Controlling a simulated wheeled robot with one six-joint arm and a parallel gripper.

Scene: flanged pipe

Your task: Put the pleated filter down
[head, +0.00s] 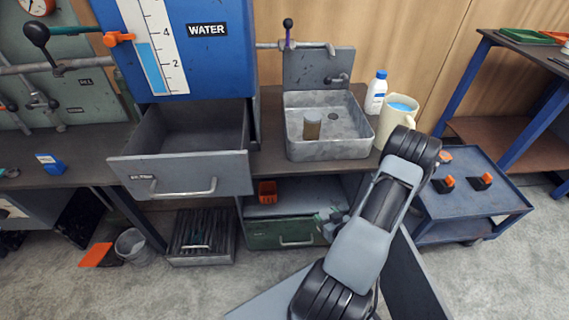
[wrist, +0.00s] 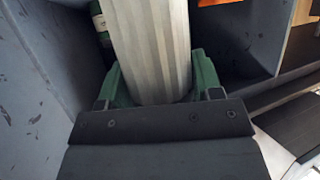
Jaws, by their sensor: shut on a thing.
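The pleated filter (wrist: 150,45) is a pale, ribbed cylinder in the wrist view. My gripper (wrist: 158,88), with green fingers on both sides of it, is shut on the filter. The filter's far end runs out of the top of the picture. In the head view my gripper (head: 328,222) is low, in front of the shelf under the counter, right of the orange bin. I cannot make out the filter there; my arm and gripper hide that spot.
A grey drawer (head: 180,172) stands open at the left. Above the shelf (head: 290,209) is a metal sink (head: 328,152) holding a brownish cylinder (head: 312,125). An orange bin (head: 267,191) sits on the shelf. A green drawer (head: 278,234) is below. A blue cart (head: 470,205) stands right.

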